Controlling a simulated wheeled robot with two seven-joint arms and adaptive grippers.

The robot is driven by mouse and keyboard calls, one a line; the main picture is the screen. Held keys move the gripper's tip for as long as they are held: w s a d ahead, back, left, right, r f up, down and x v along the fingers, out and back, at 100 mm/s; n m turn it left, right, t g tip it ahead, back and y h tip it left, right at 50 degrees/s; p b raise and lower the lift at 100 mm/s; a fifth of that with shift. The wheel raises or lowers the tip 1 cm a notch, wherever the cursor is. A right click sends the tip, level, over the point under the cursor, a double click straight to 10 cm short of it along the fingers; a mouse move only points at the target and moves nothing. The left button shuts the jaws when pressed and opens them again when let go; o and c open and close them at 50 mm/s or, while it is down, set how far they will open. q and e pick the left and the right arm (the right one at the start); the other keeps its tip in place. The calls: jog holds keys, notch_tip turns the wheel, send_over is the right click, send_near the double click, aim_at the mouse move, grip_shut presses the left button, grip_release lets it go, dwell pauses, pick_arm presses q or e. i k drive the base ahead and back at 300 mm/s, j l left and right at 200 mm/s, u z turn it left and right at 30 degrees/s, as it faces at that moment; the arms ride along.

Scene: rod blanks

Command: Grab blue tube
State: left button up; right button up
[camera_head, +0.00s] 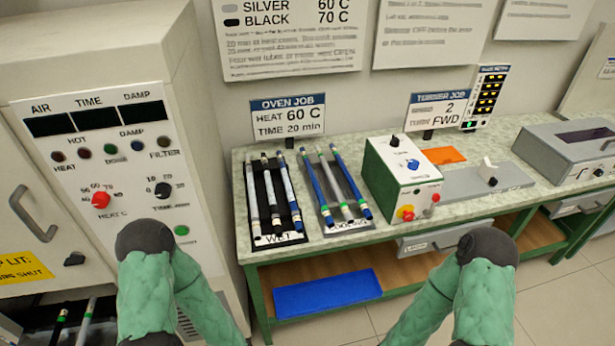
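Two trays of tubes lie side by side on the bench. The right tray (334,228) holds a dark blue tube (316,187) on its left and another blue tube (350,183) on its right. A silver tube with a green band (334,180) lies between them. The left tray, marked WET (279,238), holds a grey tube (252,198), a dark-ended tube (271,195) and a pale bluish tube (289,190). My two green-sleeved arms show at the bottom left and bottom right, both short of the bench. Neither gripper is in the picture.
An oven cabinet (100,60) with knobs stands at the left. A white and green control box (402,180) is right of the trays, with a grey machine (570,150) further right. A blue bin (328,292) sits on the lower shelf. Signs stand behind the trays.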

aim_at(299, 229)
jog(key=i+l+u, duration=0.15)
jog(key=l+u, duration=0.2)
jog(key=i+l+u, duration=0.15)
jog(key=l+u, duration=0.5)
jog(key=i, duration=0.05)
